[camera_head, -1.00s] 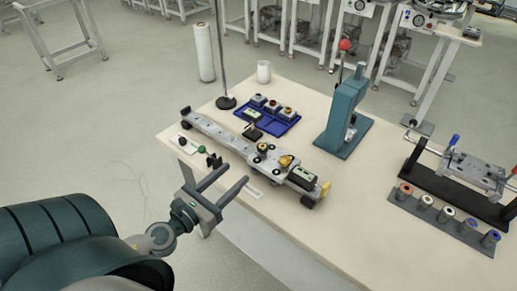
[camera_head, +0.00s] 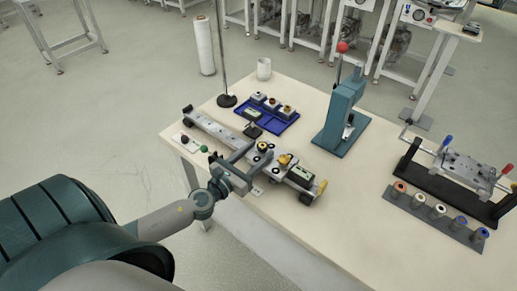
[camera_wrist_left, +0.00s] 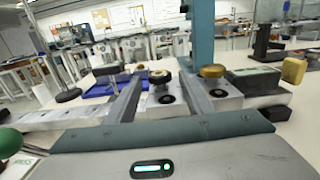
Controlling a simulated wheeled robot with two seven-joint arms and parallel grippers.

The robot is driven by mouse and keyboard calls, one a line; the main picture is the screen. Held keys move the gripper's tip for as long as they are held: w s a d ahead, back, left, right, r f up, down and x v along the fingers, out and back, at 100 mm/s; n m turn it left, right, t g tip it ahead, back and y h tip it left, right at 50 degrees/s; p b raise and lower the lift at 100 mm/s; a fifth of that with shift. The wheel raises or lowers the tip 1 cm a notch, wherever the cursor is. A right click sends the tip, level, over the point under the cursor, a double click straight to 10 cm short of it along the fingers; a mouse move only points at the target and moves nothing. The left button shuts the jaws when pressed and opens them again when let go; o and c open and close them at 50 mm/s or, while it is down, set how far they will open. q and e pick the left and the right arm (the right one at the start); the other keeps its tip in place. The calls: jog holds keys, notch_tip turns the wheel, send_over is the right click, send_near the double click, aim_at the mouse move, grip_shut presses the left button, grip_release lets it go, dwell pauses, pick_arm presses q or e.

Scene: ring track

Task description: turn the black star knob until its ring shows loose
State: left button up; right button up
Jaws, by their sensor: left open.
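The black star knob (camera_head: 262,146) sits on a grey block of the long metal rail on the table. In the left wrist view the dark knob (camera_wrist_left: 159,76) shows between my two fingertips, above a round black-centred mount. A thin warm-coloured band shows on it, but its ring is too small to read as loose or tight. My left gripper (camera_head: 260,153) is open and empty, its fingers reaching over the near edge of the rail toward the knob. In the left wrist view the open fingers (camera_wrist_left: 161,82) flank the knob, and I cannot tell whether they touch it. My right gripper is out of view.
A gold knob (camera_head: 284,159) stands close to the right on the same rail (camera_head: 214,127). A green ball knob (camera_head: 204,149) is near the left front edge. A blue tray (camera_head: 275,121) and a teal press (camera_head: 343,122) stand behind.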

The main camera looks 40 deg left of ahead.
pick_arm(q)
jog(key=shift+w, duration=0.4)
jog(key=c, duration=1.1)
jog(key=shift+o, duration=0.2)
